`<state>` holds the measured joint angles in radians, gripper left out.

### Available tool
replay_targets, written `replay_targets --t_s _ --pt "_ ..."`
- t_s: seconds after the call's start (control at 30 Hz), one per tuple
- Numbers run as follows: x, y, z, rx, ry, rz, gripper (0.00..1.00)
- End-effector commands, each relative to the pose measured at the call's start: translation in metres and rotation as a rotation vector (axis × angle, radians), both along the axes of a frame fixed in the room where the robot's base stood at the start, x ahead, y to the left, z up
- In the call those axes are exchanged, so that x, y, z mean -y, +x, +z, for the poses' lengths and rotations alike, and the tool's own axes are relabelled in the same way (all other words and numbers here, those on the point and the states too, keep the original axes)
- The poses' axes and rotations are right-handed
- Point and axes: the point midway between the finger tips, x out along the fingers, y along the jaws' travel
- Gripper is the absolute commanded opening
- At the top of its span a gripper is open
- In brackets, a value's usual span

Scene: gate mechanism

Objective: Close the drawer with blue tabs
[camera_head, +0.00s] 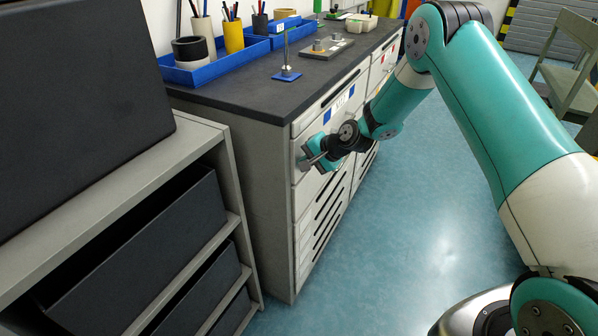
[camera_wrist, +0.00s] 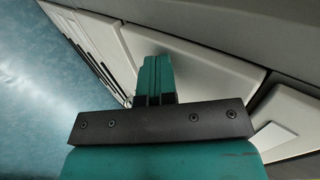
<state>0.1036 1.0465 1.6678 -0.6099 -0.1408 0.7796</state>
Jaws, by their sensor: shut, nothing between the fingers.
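The drawer with blue tabs (camera_head: 313,113) is the pale top drawer at the near end of the cabinet front. Its white label has a blue tab at each end. My gripper (camera_head: 306,161) is at the cabinet front, just below this drawer's near end. The fingers are together and empty, and in the wrist view the gripper (camera_wrist: 155,78) points at a pale drawer front (camera_wrist: 195,75). I cannot tell whether the fingertips touch it. My wrist hides part of the fronts below the label, and how far the drawer stands out is unclear.
The dark cabinet top (camera_head: 245,88) holds a blue tray (camera_head: 200,73), pen cups and a small stand (camera_head: 287,72). A grey shelf with black bins (camera_head: 150,240) stands at the near left. The blue floor (camera_head: 400,220) right of the cabinet is clear.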

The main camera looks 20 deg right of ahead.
Motion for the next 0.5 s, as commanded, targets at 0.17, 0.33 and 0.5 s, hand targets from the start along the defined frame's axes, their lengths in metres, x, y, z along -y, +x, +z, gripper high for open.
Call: replay_targets --t_s 0.17,0.33,0.5 --pt "0.0010 0.0040 0.0001 0.003 0.001 -0.007 0.00" --pt "-0.0019 0.0048 0.0007 0.005 0.002 -0.003 0.00" --pt "-0.0038 0.0050 0.0012 0.009 0.003 0.000 0.00"
